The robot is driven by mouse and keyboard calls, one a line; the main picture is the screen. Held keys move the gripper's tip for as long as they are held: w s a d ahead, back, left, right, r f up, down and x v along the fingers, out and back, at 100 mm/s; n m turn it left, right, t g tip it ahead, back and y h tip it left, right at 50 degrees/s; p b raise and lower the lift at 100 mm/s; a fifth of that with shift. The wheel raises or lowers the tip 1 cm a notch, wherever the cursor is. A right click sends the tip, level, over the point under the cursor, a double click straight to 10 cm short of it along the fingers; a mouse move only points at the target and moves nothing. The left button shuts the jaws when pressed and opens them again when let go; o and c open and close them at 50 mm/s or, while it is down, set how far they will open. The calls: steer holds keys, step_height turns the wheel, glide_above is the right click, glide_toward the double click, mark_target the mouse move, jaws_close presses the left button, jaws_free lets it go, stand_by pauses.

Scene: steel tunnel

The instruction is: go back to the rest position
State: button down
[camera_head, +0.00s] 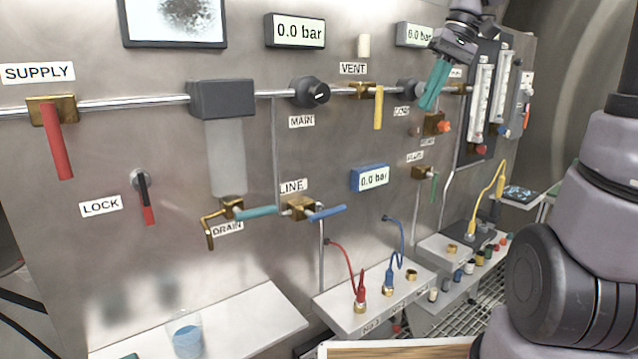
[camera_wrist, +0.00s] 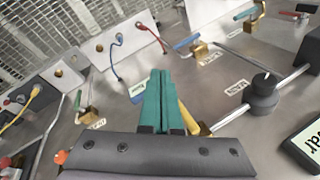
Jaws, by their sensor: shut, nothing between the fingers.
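My gripper (camera_head: 434,84) has teal fingers and is at the upper right in the head view, in front of the steel panel (camera_head: 90,150) near the right end of the horizontal pipe. The fingers point down and are together with nothing between them. In the wrist view the gripper (camera_wrist: 158,78) also shows closed, with the panel beyond it. The fingers partly cover the dark knob (camera_head: 408,88) and the area around it in the head view. I cannot tell whether the fingertips touch anything.
A yellow-handled vent valve (camera_head: 378,106) and black MAIN knob (camera_head: 310,92) are left of my gripper. Flow meters (camera_head: 481,105) stand close on its right. An orange-knobbed valve (camera_head: 440,125) is just below. White shelves (camera_head: 250,318) with connectors and hoses project lower down.

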steer(key=s+d+f+m+t+h, duration=0.2)
steer(key=s+m+t, duration=0.3)
steer(key=s, duration=0.6)
steer(key=shift+s+d+f+t, duration=0.2)
steer(key=shift+f+t, duration=0.35)
steer(key=shift+t, duration=0.35)
